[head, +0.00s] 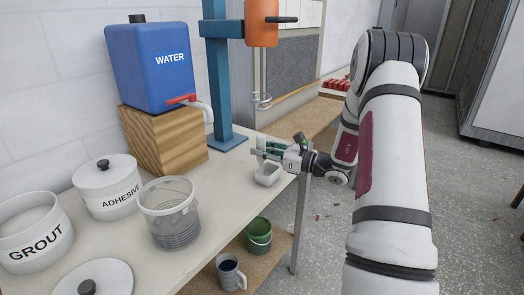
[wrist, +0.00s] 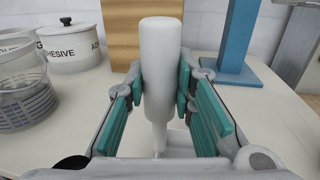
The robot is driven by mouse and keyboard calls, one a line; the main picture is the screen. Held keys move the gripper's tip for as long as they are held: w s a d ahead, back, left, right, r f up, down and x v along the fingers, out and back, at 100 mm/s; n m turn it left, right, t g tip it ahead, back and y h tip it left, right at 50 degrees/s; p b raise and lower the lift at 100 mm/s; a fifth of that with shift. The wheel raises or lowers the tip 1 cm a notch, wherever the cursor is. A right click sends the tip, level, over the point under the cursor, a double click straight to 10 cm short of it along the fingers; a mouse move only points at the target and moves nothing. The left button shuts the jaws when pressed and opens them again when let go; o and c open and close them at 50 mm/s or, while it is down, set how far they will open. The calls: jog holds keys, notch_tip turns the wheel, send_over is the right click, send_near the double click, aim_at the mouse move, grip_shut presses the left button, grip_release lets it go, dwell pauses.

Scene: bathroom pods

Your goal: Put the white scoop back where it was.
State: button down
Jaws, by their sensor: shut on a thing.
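My gripper (head: 270,151) is over the right end of the worktop (head: 222,205). It is shut on the handle of the white scoop (head: 267,174). In the wrist view the scoop's pale handle (wrist: 161,50) stands upright between the green finger pads (wrist: 161,92). The scoop's bowl hangs below the fingers, close to the worktop near its edge. I cannot tell whether the bowl touches the surface. In the wrist view the bowl is mostly hidden low between the fingers.
A clear bucket (head: 170,215), an adhesive pot (head: 107,190) and a grout pot (head: 35,235) stand left. A blue water tank (head: 150,65) sits on a wooden block (head: 165,143). A blue mixer stand (head: 219,85) rises behind my gripper. The worktop between bucket and scoop is clear.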

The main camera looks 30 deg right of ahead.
jog(key=shift+f, duration=0.1)
jog(key=c, duration=1.4)
grip_release()
jog(key=shift+o, duration=0.2)
